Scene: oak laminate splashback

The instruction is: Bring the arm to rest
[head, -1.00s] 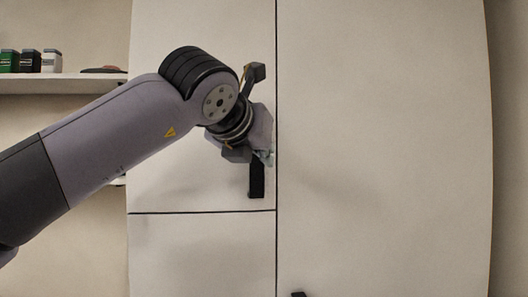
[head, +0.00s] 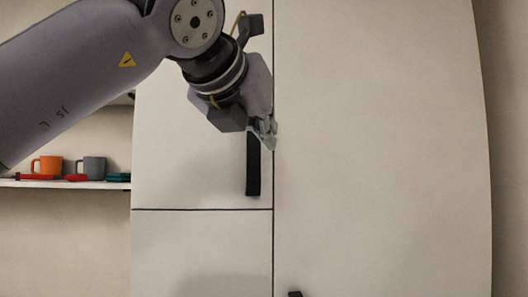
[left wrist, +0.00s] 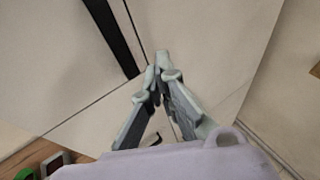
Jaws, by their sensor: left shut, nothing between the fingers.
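My left gripper (head: 268,134) is in front of the pale cabinet in the head view, beside the upper part of a black vertical handle (head: 253,172). In the left wrist view its fingers (left wrist: 158,82) are together with nothing between them. The handle also shows in the left wrist view (left wrist: 115,38), a little away from the fingertips. In the head view the gripper covers the handle's upper end, and I cannot tell the depth between them there. My right gripper is not in view.
The cabinet has an upper left door (head: 190,165), a lower left door (head: 195,250) and a tall right door (head: 385,150), all shut. At left, a shelf (head: 60,185) holds an orange mug (head: 48,165) and a grey mug (head: 94,167). The space before the tall door looks clear.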

